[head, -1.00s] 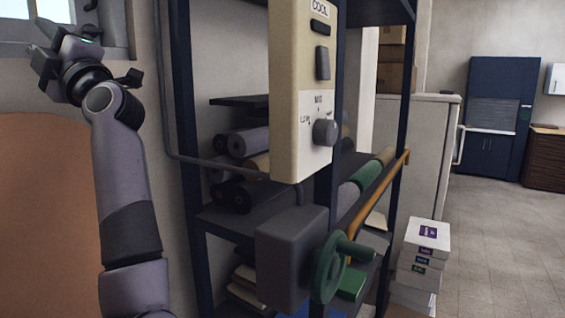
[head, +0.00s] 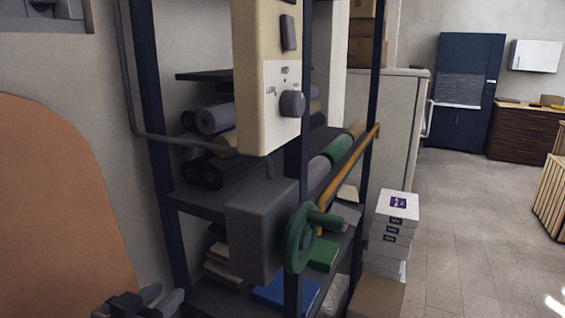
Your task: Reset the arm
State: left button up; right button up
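My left gripper (head: 150,298) shows at the bottom edge of the head view, left of the shelf rack. Only its top part is in the picture, and the rest is cut off by the frame. Nothing is seen held in it, but its finger gap is not clear. My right gripper is not in view.
A dark blue rack (head: 151,150) holds fabric rolls. In front of it are a cream control panel (head: 252,90) with a knob and a grey box (head: 258,232) with a green handwheel (head: 300,237). White boxes (head: 397,208) are stacked on the right. Open floor (head: 470,230) lies beyond.

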pick_arm(q)
jog(key=s+a+f+g+y, duration=0.1)
jog(key=s+f+g, duration=0.4)
jog(key=s, duration=0.4)
jog(key=s+f+n+g+y, duration=0.1)
jog(key=s+f+g+y, duration=0.1)
jog(key=s+f, duration=0.55)
jog(key=s+a+f+g+y, duration=0.1)
jog(key=s+f+g, duration=0.35)
jog(key=s, duration=0.55)
jog(key=w+d+f+t+h, duration=0.2)
jog(key=w+f+t, duration=0.4)
jog(key=f, duration=0.3)
jog(key=shift+w+d+t, duration=0.35)
jog(key=shift+d+t, duration=0.1)
jog(key=shift+t, duration=0.3)
